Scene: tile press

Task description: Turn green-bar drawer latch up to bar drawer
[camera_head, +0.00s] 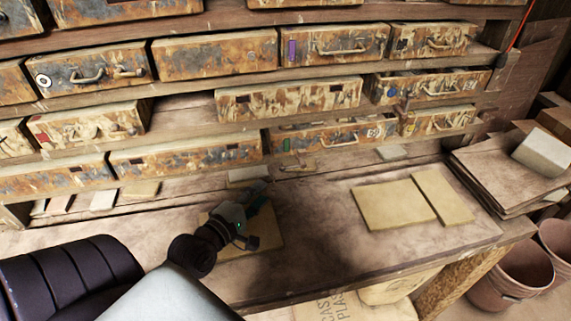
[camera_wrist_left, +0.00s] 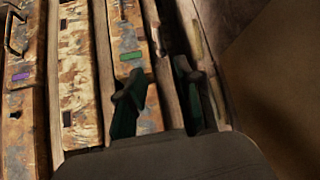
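The green-bar drawer (camera_head: 332,137) is a rusty, paint-worn drawer in the lowest row, with a small green bar (camera_head: 287,144) at its left end. In the left wrist view the green bar (camera_wrist_left: 130,56) shows on the sideways drawer face (camera_wrist_left: 125,25). A small brass-coloured piece (camera_head: 297,166), perhaps the latch, sits just below the drawer's left end; its exact turn is too small to tell. My left gripper (camera_head: 262,188) is below and left of it, over the bench. In the left wrist view its fingers (camera_wrist_left: 157,88) are apart, with nothing seen between them. My right gripper is not in view.
The bench (camera_head: 330,240) holds flat tan tiles (camera_head: 393,204) at right and another tile (camera_head: 262,240) under my left gripper. Stacked boards (camera_head: 490,175) stand at the right end. Other drawers (camera_head: 290,98) fill the rack above, some protruding. Buckets (camera_head: 505,280) stand at lower right.

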